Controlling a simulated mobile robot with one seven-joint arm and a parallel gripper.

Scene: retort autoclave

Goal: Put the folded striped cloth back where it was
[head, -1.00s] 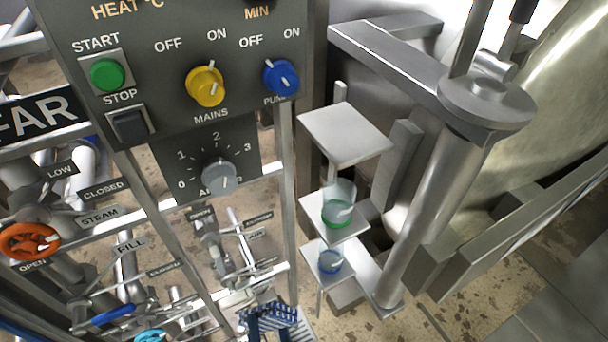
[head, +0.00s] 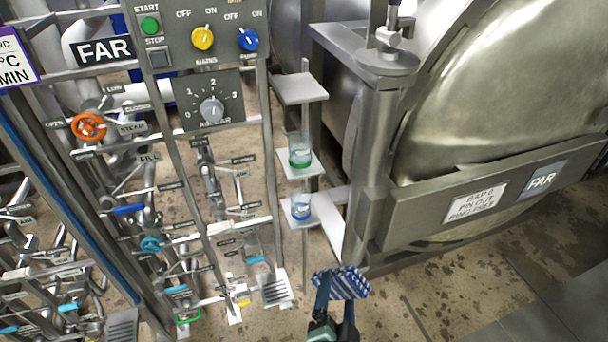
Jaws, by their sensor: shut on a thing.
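The folded cloth (head: 350,283), blue with white stripes, is in the head view at the bottom, right of centre. My gripper (head: 336,296) is shut on it and holds it up in front of the floor. The dark fingers come up from the bottom edge and cover part of the cloth's left side. A stand with small white shelves is up and left of the cloth. Its top shelf (head: 300,89) is bare. The lower shelves hold a clear cup with a green band (head: 300,157) and one with a blue band (head: 301,208).
A control panel (head: 205,45) with knobs and a pipe rack with an orange handwheel (head: 89,126) and several valve levers stand at left. The large metal vessel door (head: 500,110) and its bar (head: 470,205) fill the right. Open floor (head: 450,290) shows at lower right.

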